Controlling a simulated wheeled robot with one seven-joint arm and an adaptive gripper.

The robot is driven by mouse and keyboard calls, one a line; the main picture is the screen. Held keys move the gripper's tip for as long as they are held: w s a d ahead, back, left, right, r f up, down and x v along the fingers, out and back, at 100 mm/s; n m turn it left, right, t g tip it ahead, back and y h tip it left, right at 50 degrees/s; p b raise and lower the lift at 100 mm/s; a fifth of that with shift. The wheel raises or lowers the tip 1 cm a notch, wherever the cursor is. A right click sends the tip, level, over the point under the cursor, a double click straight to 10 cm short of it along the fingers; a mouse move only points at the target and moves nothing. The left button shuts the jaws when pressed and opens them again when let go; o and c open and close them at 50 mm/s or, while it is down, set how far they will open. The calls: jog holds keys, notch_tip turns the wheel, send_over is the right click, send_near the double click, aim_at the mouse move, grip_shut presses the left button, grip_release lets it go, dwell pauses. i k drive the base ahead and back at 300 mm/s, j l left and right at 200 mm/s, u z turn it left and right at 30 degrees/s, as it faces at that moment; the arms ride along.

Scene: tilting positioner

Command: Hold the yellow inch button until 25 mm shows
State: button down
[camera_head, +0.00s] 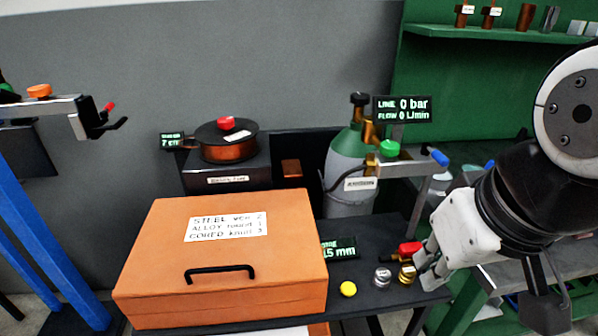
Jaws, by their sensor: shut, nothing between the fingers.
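The yellow button (348,289) sits on the dark bench top, just right of the orange box. A small display with green text (339,249) stands behind it. Its visible part reads about "15 mm", and its left side is hidden by the box. My gripper (428,278) is at the right, shut and empty. It is to the right of the yellow button and apart from it, close to the brass and red fittings.
The orange box (160,270) with a black handle fills the bench's left. A silver knob (382,277), brass part (407,273) and red part (410,248) stand between button and gripper.

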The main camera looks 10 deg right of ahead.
aim_at(348, 289)
jog(key=k+j, duration=0.15)
jog(key=j, duration=0.2)
jog(key=k+j, duration=0.1)
jog(key=j, duration=0.25)
jog(key=k+j, duration=0.15)
jog(key=j, duration=0.15)
jog(key=k+j, duration=0.1)
jog(key=j, duration=0.25)
jog(key=z, duration=0.05)
